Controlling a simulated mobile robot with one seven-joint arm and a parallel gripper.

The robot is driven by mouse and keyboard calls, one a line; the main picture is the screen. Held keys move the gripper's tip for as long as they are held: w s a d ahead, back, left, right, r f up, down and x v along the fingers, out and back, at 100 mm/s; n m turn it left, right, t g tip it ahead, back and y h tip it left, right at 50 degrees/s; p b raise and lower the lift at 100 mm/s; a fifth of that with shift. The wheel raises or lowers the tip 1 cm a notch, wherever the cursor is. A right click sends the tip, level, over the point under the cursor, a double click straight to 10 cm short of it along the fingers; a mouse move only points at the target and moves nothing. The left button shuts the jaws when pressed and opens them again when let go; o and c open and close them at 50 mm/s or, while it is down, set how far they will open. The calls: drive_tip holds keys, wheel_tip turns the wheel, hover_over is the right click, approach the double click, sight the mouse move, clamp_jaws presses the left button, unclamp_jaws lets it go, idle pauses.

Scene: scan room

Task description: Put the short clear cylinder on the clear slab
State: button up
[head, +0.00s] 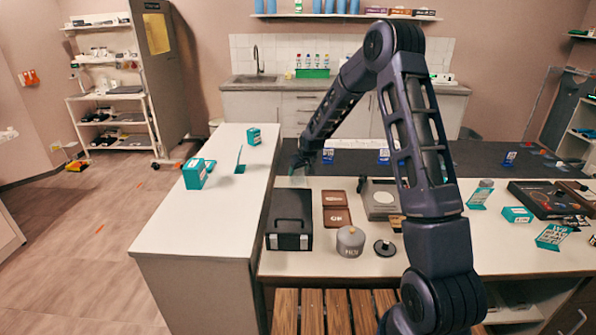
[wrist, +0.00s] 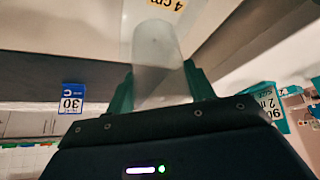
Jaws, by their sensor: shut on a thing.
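My gripper (head: 301,160) is at the far end of the arm, above the back left part of the long bench. In the wrist view, its teal fingers (wrist: 160,88) are shut on the short clear cylinder (wrist: 157,50), one finger on each side. The cylinder also shows faintly below the gripper in the head view (head: 297,175). A tan label reading "4 cm" shows beyond the cylinder at the top of the wrist view. I cannot make out the clear slab for certain in either view.
A black case (head: 288,232), brown boxes (head: 336,217), a grey weight (head: 350,241) and a black knob-like object (head: 385,247) stand on the bench near the gripper. Teal boxes (head: 195,174) stand on the white side counter (head: 215,215), whose front part is clear.

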drive_tip(key=o, duration=1.2)
drive_tip(key=shift+f, duration=0.1)
drive_tip(key=shift+c, duration=0.2)
drive_tip(key=s+d+r+m+h, duration=0.1)
drive_tip(key=s+d+r+m, duration=0.1)
drive_tip(key=s+d+r, duration=1)
drive_tip(key=s+d+r+m+h, duration=0.1)
drive_tip(key=s+d+r+h, duration=0.1)
drive_tip(key=s+d+r, duration=1)
drive_tip(key=s+d+r+m, duration=0.1)
drive_tip(key=s+d+r, duration=0.1)
drive_tip(key=s, duration=0.5)
drive_tip(key=s+d+r+m, duration=0.1)
drive_tip(key=s+d, duration=0.1)
drive_tip(key=s, duration=0.6)
drive_tip(key=s+d+r+m, duration=0.1)
drive_tip(key=s+d+r, duration=0.1)
drive_tip(key=s, duration=0.6)
drive_tip(key=shift+d+r+m, duration=0.35)
drive_tip(key=shift+d+m, duration=0.05)
drive_tip(key=shift+d, duration=0.1)
